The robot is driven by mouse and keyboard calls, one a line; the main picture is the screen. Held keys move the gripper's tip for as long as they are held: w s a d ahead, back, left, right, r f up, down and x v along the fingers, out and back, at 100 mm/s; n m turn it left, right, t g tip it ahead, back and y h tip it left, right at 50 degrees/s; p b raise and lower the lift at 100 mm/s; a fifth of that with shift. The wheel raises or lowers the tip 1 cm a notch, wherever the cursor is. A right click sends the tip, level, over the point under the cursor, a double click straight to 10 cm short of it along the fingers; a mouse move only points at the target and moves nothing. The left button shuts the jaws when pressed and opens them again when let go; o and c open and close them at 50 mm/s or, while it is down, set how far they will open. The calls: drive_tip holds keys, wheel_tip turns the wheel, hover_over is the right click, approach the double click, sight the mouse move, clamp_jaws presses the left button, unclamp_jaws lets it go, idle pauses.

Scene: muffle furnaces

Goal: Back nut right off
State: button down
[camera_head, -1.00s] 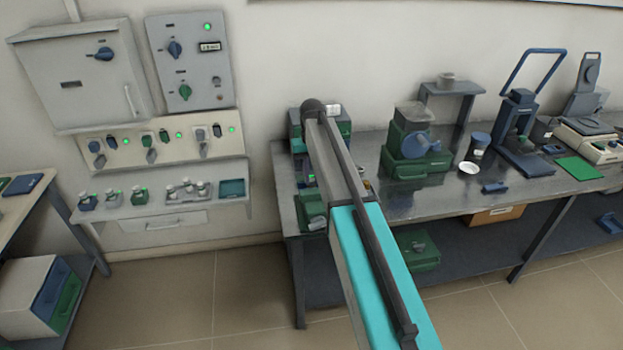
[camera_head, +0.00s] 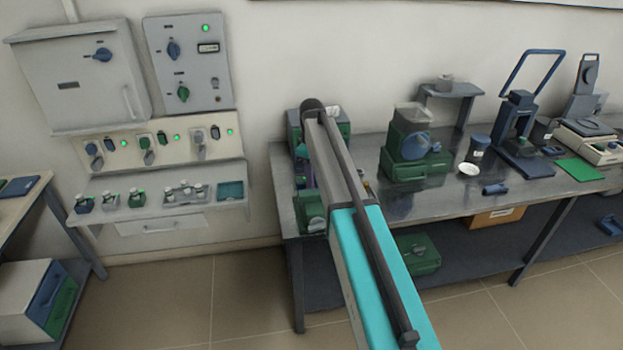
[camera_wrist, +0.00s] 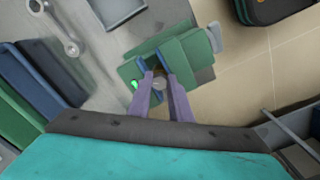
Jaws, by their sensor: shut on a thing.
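In the wrist view, my gripper (camera_wrist: 156,64) points at a green fixture (camera_wrist: 185,50) with a grey knob on its right side and a green light on its left. Its two purple fingers with blue tips straddle a small brownish part, seemingly the nut (camera_wrist: 158,71), on the fixture. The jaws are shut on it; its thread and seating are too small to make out. In the head view, a green fixture (camera_head: 311,211) stands at the bench's left front corner. My arm hides most of the gripper there; only a purple sliver shows.
A wrench (camera_wrist: 62,30) and a grey tray (camera_wrist: 122,8) lie beside the fixture in the wrist view. In the head view, a green-and-blue device (camera_head: 415,150) stands on the bench (camera_head: 445,207) right of my arm. A wall shelf (camera_head: 160,203) is at left.

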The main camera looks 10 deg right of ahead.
drive_tip(key=n, duration=0.6)
drive_tip(key=shift+w+d+b, duration=0.1)
drive_tip(key=shift+b, duration=0.2)
drive_tip(key=shift+n, duration=0.3)
drive_tip(key=c, duration=1.6)
unclamp_jaws()
drive_tip(key=shift+r, duration=0.1)
drive_tip(key=shift+r+b, duration=1.7)
drive_tip(key=shift+r, duration=5.1)
